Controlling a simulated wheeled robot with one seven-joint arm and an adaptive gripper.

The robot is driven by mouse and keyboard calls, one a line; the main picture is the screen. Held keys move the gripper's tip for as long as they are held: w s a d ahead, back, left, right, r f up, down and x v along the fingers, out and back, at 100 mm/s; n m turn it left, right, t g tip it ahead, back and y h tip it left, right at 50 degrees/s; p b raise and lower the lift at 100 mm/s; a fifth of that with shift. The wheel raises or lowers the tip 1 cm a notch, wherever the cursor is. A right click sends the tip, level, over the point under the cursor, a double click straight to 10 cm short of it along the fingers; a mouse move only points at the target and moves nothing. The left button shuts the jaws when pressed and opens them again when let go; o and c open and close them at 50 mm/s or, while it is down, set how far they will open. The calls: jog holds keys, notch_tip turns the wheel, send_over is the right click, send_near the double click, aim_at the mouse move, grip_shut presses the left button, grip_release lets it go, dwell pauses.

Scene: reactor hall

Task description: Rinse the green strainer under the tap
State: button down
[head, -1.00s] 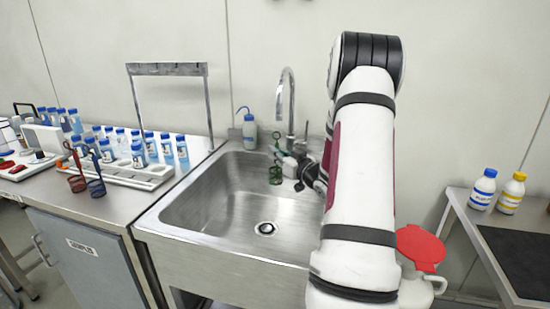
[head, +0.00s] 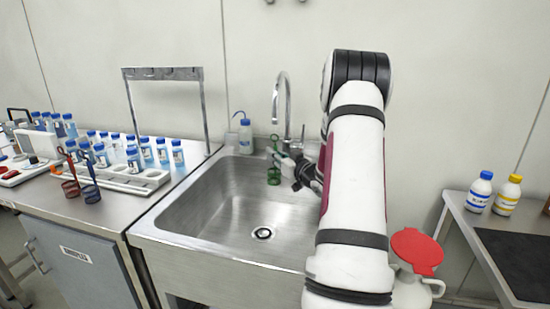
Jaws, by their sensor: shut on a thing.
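The green strainer (head: 273,176) hangs upright at the back of the steel sink, its small wire basket low and its handle rising above. My gripper (head: 283,160) is shut on the strainer's handle; my arm comes in from the right and partly hides the gripper. The tap (head: 287,103) is a tall curved steel spout at the back of the sink (head: 215,215). The strainer is below the spout, but I cannot tell if it is exactly under the outlet. No water stream is visible.
A wash bottle (head: 245,136) stands at the sink's back left corner. A metal frame (head: 163,74) rises left of the sink. Red and blue strainers (head: 71,188) (head: 91,192) stand by a white rack of blue-capped bottles (head: 135,181). A red-lidded jug (head: 416,252) is at right.

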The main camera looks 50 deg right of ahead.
jog(key=shift+s, duration=0.15)
jog(key=shift+s+d+p, duration=0.25)
jog(key=shift+s+p, duration=0.05)
jog(key=shift+s, duration=0.05)
jog(key=shift+w, duration=0.1)
dwell(0.3)
jog(key=shift+w+a, duration=0.25)
jog(key=shift+w, duration=0.15)
jog(key=shift+s, duration=0.1)
jog(key=shift+s+d, duration=0.3)
jog(key=shift+s, duration=0.1)
jog(key=shift+s+a, duration=0.1)
jog(key=shift+a, duration=0.05)
jog(key=s+a+p, duration=0.2)
jog(key=s+a, duration=0.1)
jog(key=a, duration=0.3)
jog(key=shift+s+a, duration=0.35)
jog(key=shift+s, duration=0.05)
dwell(0.5)
dwell(1.0)
